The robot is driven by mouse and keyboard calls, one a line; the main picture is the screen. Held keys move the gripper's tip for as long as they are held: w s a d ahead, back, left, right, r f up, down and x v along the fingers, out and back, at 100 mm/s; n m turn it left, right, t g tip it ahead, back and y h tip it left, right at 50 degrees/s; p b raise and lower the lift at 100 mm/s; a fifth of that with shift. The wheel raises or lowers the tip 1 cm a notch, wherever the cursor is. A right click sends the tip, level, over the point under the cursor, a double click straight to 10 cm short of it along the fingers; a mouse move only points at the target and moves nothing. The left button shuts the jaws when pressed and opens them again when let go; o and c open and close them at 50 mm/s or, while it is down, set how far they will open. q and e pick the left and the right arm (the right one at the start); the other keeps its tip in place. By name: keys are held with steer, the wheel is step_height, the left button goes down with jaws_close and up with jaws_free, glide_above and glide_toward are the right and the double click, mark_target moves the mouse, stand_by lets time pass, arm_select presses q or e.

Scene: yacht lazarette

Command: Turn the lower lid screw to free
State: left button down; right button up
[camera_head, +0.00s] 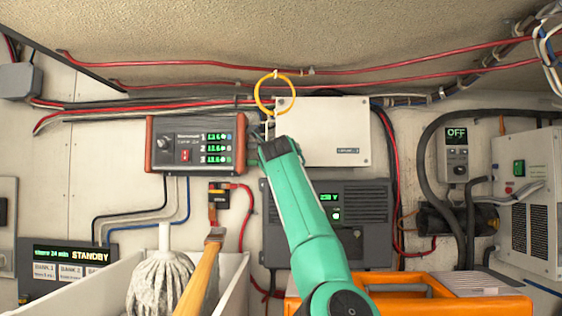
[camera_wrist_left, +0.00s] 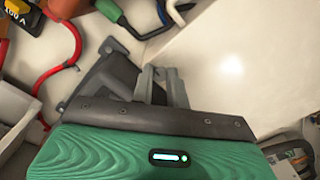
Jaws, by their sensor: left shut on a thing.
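The white box with its lid (camera_head: 325,135) is on the wall in the upper middle of the head view. It fills the upper right of the wrist view (camera_wrist_left: 235,65) as a pale face. My left gripper (camera_head: 262,132) is at the box's left edge. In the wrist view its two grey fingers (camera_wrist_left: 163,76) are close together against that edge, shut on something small. From the position this is the lower lid screw, but the fingers hide it, and I cannot see how far it is turned. My right gripper is not in view.
A yellow ring (camera_head: 274,92) hangs just above the gripper. A red-ended panel with green digits (camera_head: 195,143) is close on the left. A dark grey unit (camera_head: 365,210) is below the box. A mop (camera_head: 162,275) and a wooden handle (camera_head: 203,270) stand in front, near an orange case (camera_head: 425,285).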

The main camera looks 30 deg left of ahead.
arm_select(q)
steer(key=shift+n, duration=0.9)
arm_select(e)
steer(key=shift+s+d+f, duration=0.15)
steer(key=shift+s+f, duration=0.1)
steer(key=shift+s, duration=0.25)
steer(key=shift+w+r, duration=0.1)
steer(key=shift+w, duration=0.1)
arm_select(q)
steer(key=c, duration=1.4)
jaws_free()
steer(key=shift+o, duration=0.2)
